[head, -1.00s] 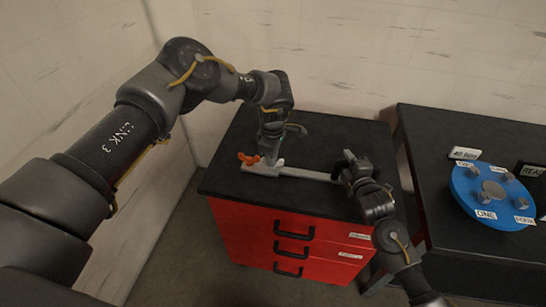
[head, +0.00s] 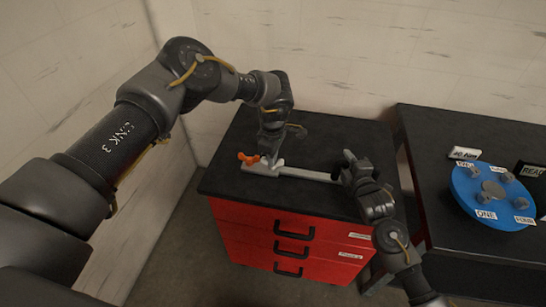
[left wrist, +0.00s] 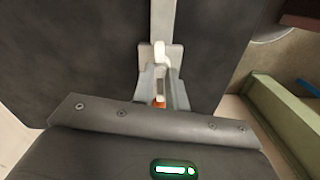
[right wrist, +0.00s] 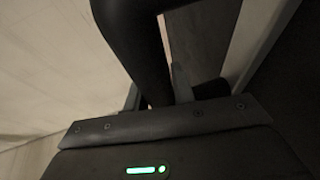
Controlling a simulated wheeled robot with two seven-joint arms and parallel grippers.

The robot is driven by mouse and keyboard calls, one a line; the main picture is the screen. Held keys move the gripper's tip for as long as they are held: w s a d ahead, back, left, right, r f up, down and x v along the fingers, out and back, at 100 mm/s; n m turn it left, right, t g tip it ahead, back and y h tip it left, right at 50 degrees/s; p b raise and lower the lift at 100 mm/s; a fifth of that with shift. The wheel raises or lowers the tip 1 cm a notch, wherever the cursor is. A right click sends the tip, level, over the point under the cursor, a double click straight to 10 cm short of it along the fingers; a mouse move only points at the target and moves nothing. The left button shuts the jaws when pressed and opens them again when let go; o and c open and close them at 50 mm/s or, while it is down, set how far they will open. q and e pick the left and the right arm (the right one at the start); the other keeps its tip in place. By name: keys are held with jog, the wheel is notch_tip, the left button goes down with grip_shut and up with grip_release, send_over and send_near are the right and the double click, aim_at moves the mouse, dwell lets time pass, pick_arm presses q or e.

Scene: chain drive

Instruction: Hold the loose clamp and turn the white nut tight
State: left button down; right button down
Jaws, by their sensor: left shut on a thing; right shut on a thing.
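The grey clamp (head: 305,173) lies on the black top of the red cabinet, with its long bar running left to right. An orange winged piece (head: 249,159) is at its left end. My left gripper (head: 268,162) points down onto that end. In the left wrist view the white nut (left wrist: 159,50) shows at the shut fingers, with a bit of orange (left wrist: 160,102) between them; the exact contact is partly hidden. My right gripper (head: 346,176) is shut at the right end of the clamp bar. The right wrist view is dark and shows its grip poorly.
The red cabinet (head: 291,227) has drawers with black handles. A second black table (head: 450,233) stands at the right with a blue round plate (head: 487,215) carrying several grey pieces and labels. Walls close in behind and at left. The cabinet top behind the clamp is clear.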

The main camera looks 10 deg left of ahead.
dwell(0.5)
pick_arm(q)
jog(key=c, duration=1.4)
grip_release()
notch_tip(320, 180, up, 12)
